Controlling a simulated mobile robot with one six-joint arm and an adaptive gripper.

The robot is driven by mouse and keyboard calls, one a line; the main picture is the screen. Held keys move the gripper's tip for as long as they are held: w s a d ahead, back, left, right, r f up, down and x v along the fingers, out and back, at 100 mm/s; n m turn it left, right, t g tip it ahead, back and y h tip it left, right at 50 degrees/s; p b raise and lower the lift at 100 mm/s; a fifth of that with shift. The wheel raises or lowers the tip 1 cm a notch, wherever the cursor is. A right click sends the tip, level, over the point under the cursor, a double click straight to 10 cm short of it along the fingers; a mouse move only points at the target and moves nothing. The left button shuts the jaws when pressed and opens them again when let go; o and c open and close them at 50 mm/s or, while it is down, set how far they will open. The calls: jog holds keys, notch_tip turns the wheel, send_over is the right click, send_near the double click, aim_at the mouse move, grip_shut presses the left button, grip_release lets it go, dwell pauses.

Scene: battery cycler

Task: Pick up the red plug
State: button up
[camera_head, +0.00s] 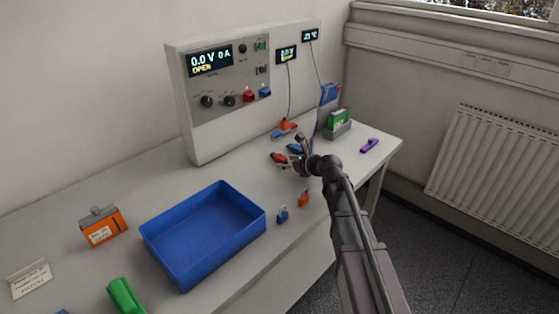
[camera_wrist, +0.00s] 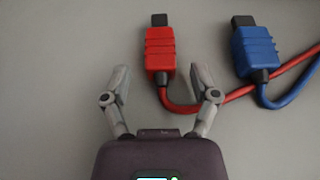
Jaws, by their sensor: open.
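The red plug (camera_wrist: 159,52) lies on the bench with its black tip pointing up the wrist picture and a red cable curling off to the right. In the head view the red plug (camera_head: 279,157) lies near the cycler. My gripper (camera_wrist: 160,78) is open and empty. Its two fingers are spread to the left and right of the plug's lower end, with the plug body reaching beyond the fingertips. In the head view my gripper (camera_head: 290,162) is beside the plug. I cannot tell its exact height above the bench.
A blue plug (camera_wrist: 254,50) lies close to the right of the red one, its cable crossing the red cable. The battery cycler (camera_head: 232,95) stands behind. A blue tray (camera_head: 262,222), an orange padlock (camera_head: 304,199) and a blue padlock (camera_head: 282,215) are nearer.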

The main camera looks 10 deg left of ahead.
grip_shut()
jog(key=shift+r, duration=0.2)
dwell(0.4)
notch_tip(320, 180, up, 10)
jog(key=p, duration=1)
jog(key=shift+f, duration=0.2)
dwell(0.4)
jog(key=w+a+r+p, duration=0.1)
jog(key=w+r+p, duration=0.2)
jog(key=r+p, duration=0.5)
jog(key=shift+a, duration=0.35)
jog(key=shift+w, duration=0.1)
